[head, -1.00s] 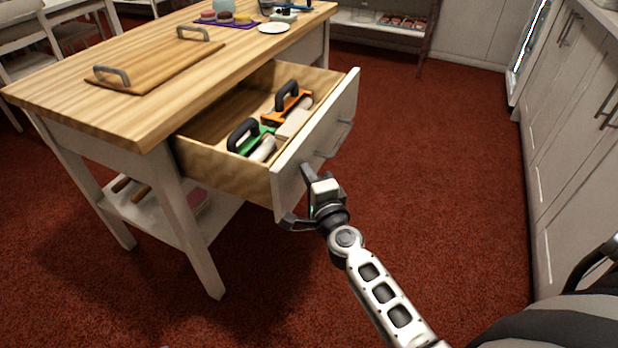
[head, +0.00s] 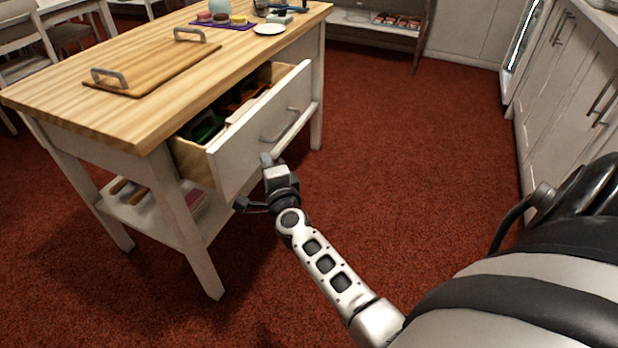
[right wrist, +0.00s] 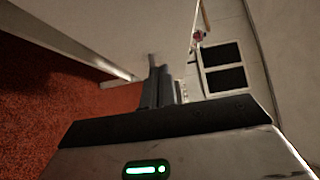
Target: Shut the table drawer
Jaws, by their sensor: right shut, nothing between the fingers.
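The table drawer (head: 236,150) is partly open, with its white front panel standing out from the wooden-topped table (head: 122,104). A grey bar handle (head: 283,124) is on the panel. Inside, a green-based tool (head: 203,128) and part of an orange one show in the narrow gap; the rest is hidden under the tabletop and behind the panel. My right gripper (head: 266,160) is shut and empty, its fingertips at the lower part of the drawer front, below the handle. In the right wrist view its closed fingers (right wrist: 155,84) point at pale surfaces. My left gripper is not in view.
A cutting board (head: 155,70) with two handles, a white plate (head: 269,29) and a purple mat with cakes lie on the tabletop. A lower shelf (head: 150,217) runs under the table. Cabinets (head: 568,80) line the right side; red carpet between is clear.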

